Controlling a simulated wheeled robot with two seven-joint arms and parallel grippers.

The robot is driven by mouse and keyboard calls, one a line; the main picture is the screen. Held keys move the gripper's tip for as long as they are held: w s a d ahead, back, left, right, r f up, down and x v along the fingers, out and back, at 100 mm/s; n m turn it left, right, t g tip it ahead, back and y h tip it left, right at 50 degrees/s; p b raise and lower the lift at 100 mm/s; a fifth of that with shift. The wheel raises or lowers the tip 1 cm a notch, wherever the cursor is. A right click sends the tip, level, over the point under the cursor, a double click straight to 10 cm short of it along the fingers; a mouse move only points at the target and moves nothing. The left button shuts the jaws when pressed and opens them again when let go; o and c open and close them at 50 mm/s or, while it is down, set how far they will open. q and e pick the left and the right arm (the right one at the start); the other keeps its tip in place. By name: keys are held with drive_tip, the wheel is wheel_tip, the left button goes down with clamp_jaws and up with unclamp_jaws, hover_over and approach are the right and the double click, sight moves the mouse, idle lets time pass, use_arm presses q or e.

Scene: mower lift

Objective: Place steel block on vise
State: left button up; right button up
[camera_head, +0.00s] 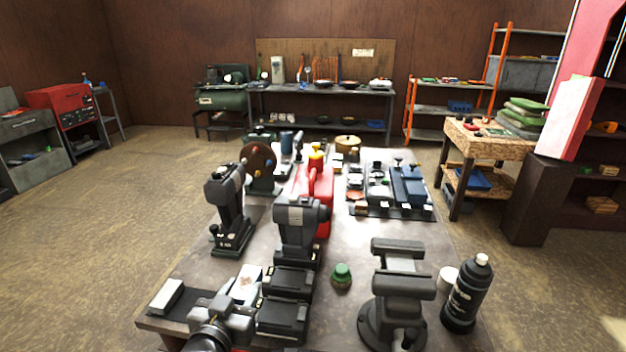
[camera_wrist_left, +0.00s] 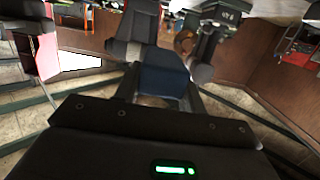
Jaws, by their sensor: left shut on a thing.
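The vise (camera_head: 400,285) stands on a round base at the right front of the workbench. Its dark grey jaws face up, and nothing lies on them. My left gripper (camera_head: 222,318) is low at the bottom of the head view, at the bench's front left, well left of the vise. In the left wrist view my left gripper (camera_wrist_left: 163,92) is shut on a dark bluish block, seemingly the steel block (camera_wrist_left: 163,72). I cannot make out this block in the head view. My right gripper is in neither view.
Black battery units (camera_head: 284,316) and an upright drill (camera_head: 300,225) stand between my left gripper and the vise. A green-capped jar (camera_head: 341,276) stands left of the vise, a black bottle (camera_head: 467,295) right of it. A white-topped block (camera_head: 168,296) lies at the left edge.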

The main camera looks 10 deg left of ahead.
use_arm(q)
drive_tip(key=shift+s+a+f, duration=0.1)
drive_tip(key=shift+s, duration=0.1)
drive_tip(key=s+a+p, duration=0.5)
drive_tip(key=s+a, duration=0.2)
drive_tip(key=shift+a+r+p, duration=0.2)
drive_tip(key=shift+a+p, duration=0.05)
drive_tip(key=shift+p, duration=0.1)
